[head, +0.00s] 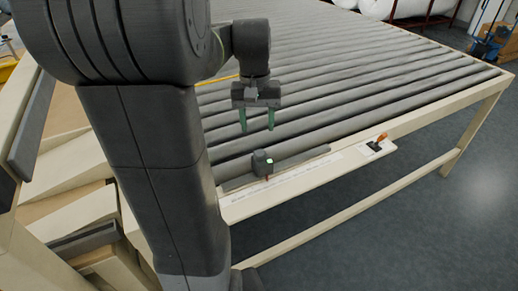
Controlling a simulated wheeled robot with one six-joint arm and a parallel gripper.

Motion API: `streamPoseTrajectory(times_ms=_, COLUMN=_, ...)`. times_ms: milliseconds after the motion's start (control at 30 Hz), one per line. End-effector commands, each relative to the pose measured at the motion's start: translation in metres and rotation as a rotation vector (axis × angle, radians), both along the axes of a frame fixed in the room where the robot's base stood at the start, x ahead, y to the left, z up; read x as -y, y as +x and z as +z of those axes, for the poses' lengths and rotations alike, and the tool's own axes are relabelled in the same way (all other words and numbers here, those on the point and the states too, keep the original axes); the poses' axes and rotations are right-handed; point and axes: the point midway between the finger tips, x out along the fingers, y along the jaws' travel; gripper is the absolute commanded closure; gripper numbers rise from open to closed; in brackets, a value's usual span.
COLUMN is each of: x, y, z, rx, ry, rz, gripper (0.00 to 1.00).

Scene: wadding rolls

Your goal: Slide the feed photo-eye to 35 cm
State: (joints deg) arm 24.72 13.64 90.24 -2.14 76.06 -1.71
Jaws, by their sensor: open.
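The feed photo-eye (262,163) is a small dark block with a lit green face. It sits on a dark rail (302,157) along the near edge of the roller table, and a small reddish pointer shows below it. A white scale strip (290,184) runs beside the rail; its numbers are too small to read. My gripper (257,119) points down with its two green fingers apart and empty. In the picture it is above the photo-eye, over the rollers, and not touching it. My arm hides the rail's left end.
The roller table (480,88) stretches to the back right. An orange-handled switch (379,140) on a dark plate sits on the front ledge, right of the rail. Pale boards and frames stand at the left. White rolls (405,8) lie at the back.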

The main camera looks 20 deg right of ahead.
Motion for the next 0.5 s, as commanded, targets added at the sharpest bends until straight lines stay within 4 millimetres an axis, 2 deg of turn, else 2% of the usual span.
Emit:
streamPoseTrajectory(times_ms=33, x=0.000, y=-0.001, z=-0.013, rx=-0.006, ry=0.002, rz=0.000, gripper=0.50)
streamPoseTrajectory(times_ms=200, x=0.001, y=-0.002, z=-0.050, rx=-0.006, ry=0.003, rz=-0.001, gripper=0.50)
streamPoseTrajectory(times_ms=333, x=0.002, y=-0.002, z=-0.072, rx=-0.005, ry=0.002, rz=-0.001, gripper=0.50)
streamPoseTrajectory(times_ms=500, x=0.003, y=-0.002, z=-0.091, rx=-0.003, ry=0.001, rz=-0.001, gripper=0.50)
